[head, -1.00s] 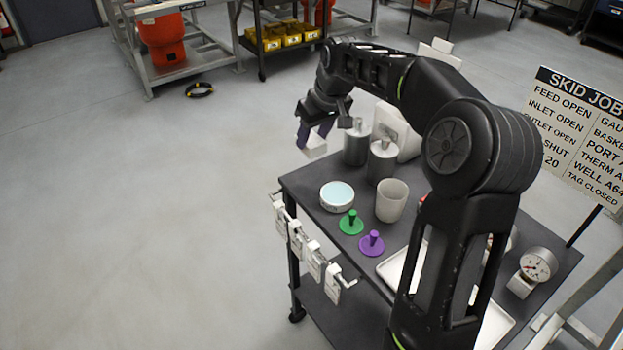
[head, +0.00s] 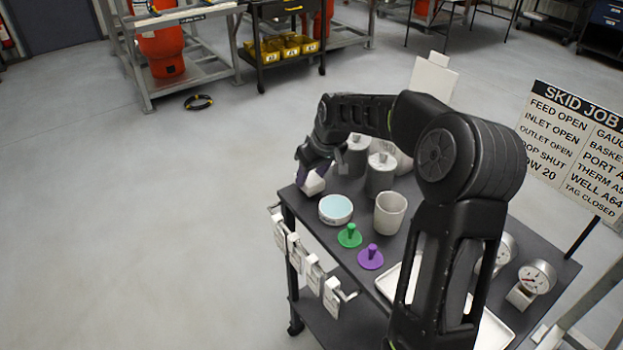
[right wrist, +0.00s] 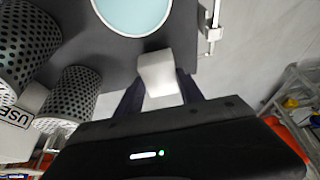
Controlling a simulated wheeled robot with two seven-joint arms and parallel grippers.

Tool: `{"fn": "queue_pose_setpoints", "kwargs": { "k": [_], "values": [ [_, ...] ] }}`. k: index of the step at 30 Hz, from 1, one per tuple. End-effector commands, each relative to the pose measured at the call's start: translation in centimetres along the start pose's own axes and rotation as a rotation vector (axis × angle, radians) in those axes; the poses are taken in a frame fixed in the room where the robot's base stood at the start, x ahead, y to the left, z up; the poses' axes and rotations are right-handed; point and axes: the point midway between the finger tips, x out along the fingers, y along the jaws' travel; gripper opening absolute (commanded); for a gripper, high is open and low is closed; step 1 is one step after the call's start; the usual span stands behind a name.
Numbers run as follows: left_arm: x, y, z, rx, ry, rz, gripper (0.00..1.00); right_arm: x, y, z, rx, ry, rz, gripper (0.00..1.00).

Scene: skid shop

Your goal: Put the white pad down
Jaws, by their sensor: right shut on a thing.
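The white pad (head: 313,183) is a small white block at the far left corner of the dark cart top (head: 345,187). My right gripper (head: 308,172) is shut on it from above. In the right wrist view the white pad (right wrist: 158,74) sits between the two dark fingers of my right gripper (right wrist: 160,92), close to the cart's edge. I cannot tell whether the pad's underside touches the cart top. My left gripper is not in view.
A round dish with a pale blue face (head: 336,209) lies just beside the pad. A white cup (head: 390,212), green knob (head: 349,236), purple knob (head: 370,257) and perforated metal cylinders (right wrist: 70,97) stand nearby. White tags (head: 312,271) hang along the cart's side.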

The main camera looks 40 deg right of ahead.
Motion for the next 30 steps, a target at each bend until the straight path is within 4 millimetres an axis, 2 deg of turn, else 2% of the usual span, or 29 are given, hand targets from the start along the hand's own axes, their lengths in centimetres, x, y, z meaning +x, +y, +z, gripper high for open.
{"fn": "queue_pose_setpoints", "kwargs": {
  "k": [4, 11, 12, 19, 30],
  "values": [
    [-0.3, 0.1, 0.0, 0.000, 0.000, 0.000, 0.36, 1.5, 0.0, 0.7, 0.000, -0.001, 0.000, 0.12],
    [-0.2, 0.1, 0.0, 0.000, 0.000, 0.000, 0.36, 1.7, 0.0, 0.8, 0.000, -0.001, 0.000, 0.12],
    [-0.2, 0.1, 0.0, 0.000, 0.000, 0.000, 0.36, 1.7, 0.0, 0.8, 0.000, -0.001, -0.001, 0.48],
    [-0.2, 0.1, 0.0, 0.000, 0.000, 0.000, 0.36, 1.6, 0.0, 0.7, 0.000, 0.000, 0.000, 0.66],
    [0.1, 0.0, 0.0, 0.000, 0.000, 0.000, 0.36, 1.9, 0.0, 0.9, 0.000, 0.002, 0.000, 0.66]
  ]
}}
